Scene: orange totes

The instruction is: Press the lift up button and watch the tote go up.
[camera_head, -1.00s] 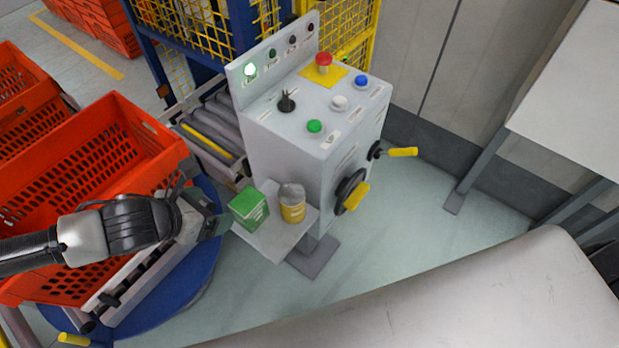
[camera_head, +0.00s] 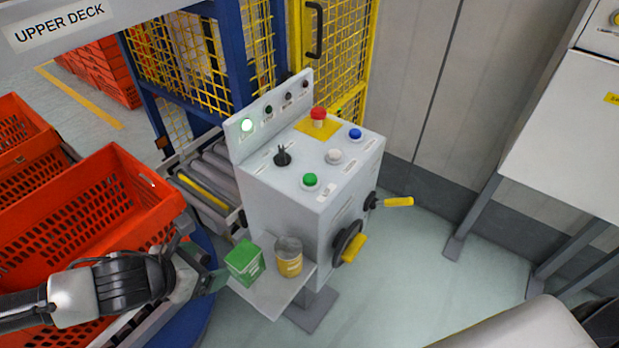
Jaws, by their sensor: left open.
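The grey control console (camera_head: 290,195) stands in the middle of the head view. Its sloped top carries a green button (camera_head: 310,180), a white button (camera_head: 334,156), a blue button (camera_head: 355,134), a red mushroom button (camera_head: 318,115) on a yellow plate and a black selector (camera_head: 282,156). The button labels are too small to read. My left gripper (camera_head: 208,278) is open and empty at the lower left, beside the green box and below the console top, apart from the buttons. An orange tote (camera_head: 95,225) sits behind my left arm. My right gripper is out of view.
A side shelf (camera_head: 270,295) holds a green box (camera_head: 244,262) and a yellow tin (camera_head: 289,258). A lamp panel (camera_head: 247,126) on the console shows one lit lamp. A roller conveyor (camera_head: 205,185) and yellow mesh cage (camera_head: 190,60) stand behind. A crank (camera_head: 395,202) sticks out right.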

